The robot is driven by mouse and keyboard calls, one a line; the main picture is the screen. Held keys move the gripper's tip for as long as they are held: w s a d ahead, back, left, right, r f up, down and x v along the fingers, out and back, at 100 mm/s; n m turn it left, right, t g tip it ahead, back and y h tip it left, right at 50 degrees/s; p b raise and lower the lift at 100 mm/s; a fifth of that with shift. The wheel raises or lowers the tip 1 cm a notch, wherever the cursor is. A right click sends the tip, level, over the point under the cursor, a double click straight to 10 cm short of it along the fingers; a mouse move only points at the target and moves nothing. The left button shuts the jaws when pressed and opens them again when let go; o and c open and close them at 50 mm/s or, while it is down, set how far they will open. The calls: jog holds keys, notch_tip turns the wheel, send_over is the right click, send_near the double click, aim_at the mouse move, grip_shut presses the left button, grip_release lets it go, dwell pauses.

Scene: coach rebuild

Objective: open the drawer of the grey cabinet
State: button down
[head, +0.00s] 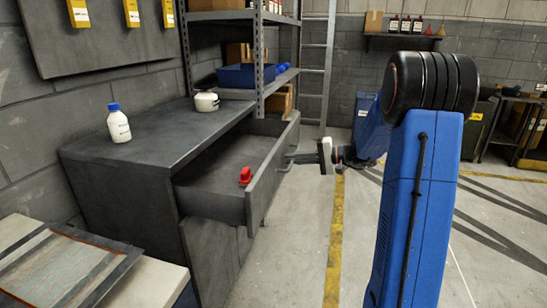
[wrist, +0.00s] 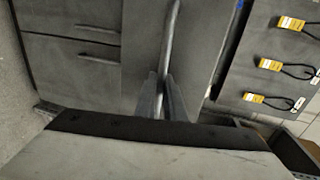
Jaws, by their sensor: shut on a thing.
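The grey cabinet (head: 125,195) stands against the left wall. Its top drawer (head: 267,185) is pulled well out, and its inside shows in the head view. A small red object (head: 245,176) lies in the drawer. My gripper (head: 294,160) is at the outer face of the drawer front, shut on the drawer handle (head: 285,167). In the wrist view the fingers of my gripper (wrist: 162,98) close around the long handle bar (wrist: 172,45). The exact finger contact is small in the head view.
A white bottle with a blue cap (head: 118,124) and a white round container (head: 206,102) stand on the cabinet top. A shelf rack with a blue bin (head: 245,76) rises behind. A pale table (head: 150,280) is at the front left.

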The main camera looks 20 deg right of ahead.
jog(key=f+v, duration=0.2)
jog(key=v, duration=0.7)
jog(key=shift+d, duration=0.15)
jog(key=c, duration=2.1)
grip_release()
jog(key=shift+s+d, duration=0.1)
jog(key=v, duration=1.7)
jog(key=shift+d, duration=0.1)
